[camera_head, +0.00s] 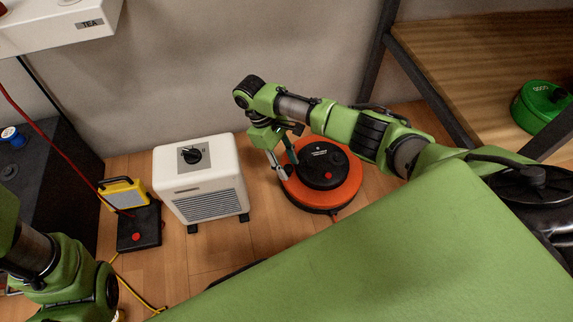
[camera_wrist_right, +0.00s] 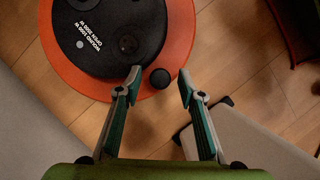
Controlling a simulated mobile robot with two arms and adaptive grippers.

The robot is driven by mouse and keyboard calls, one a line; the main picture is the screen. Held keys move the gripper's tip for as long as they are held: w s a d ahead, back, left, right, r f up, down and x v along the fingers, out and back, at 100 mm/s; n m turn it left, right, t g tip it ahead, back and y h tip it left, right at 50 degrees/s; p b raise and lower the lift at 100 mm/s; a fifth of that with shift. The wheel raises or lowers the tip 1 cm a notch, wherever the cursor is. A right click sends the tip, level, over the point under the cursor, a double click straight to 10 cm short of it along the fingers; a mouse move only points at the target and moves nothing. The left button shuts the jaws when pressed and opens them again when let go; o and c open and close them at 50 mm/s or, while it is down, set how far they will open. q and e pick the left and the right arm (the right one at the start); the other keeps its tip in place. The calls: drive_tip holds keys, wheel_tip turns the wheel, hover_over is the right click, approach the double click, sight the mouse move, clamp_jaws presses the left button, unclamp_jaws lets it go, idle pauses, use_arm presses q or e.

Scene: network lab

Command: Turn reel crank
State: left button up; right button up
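The cable reel (camera_head: 338,180) lies flat on the floor, with an orange-red rim and a black round top. It also shows in the right wrist view (camera_wrist_right: 62,58). A small round black knob (camera_wrist_right: 159,79), seemingly the crank handle, sits near the reel's edge. My right gripper (camera_head: 284,170) is over the reel's left side. In the right wrist view its fingers (camera_wrist_right: 160,74) are open, one on each side of the knob, with gaps visible. I cannot tell how far the fingertips are above it. My left arm enters at lower left; its gripper is not visible.
A white heater (camera_head: 203,180) stands just left of the reel, close to my right gripper. A yellow work lamp (camera_head: 123,193) and a black box with a red button (camera_head: 139,230) are farther left. A wooden shelf (camera_head: 485,60) holding a green reel (camera_head: 541,106) stands right.

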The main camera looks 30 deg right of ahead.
clamp_jaws()
drive_tip(key=shift+w+r, duration=0.1)
drive_tip(key=shift+w, duration=0.05)
